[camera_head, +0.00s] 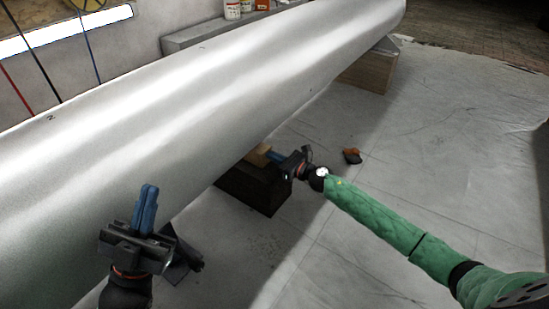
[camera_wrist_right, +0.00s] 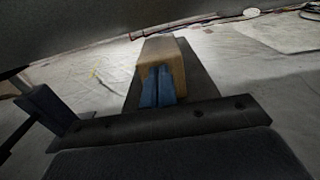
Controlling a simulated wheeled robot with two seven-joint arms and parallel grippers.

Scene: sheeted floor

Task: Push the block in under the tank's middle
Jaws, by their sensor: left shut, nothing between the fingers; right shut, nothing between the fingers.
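The tank (camera_head: 180,95) is a long silver cylinder lying diagonally across the head view. A tan wooden block (camera_head: 257,154) shows at the tank's lower edge, on top of a dark block (camera_head: 262,190); its far part is hidden by the tank. In the right wrist view the tan block (camera_wrist_right: 162,62) lies straight ahead of the fingers. My right gripper (camera_head: 274,157) is shut, its blue fingertips at the block's near end, touching or almost touching it. My left gripper (camera_head: 147,205) is shut and empty, in front of the tank at the lower left.
A wooden support (camera_head: 368,72) stands under the tank's far end. A small orange and black object (camera_head: 352,156) lies on the sheeted floor. Bottles (camera_head: 232,9) stand on a ledge behind the tank. The floor at right is largely clear.

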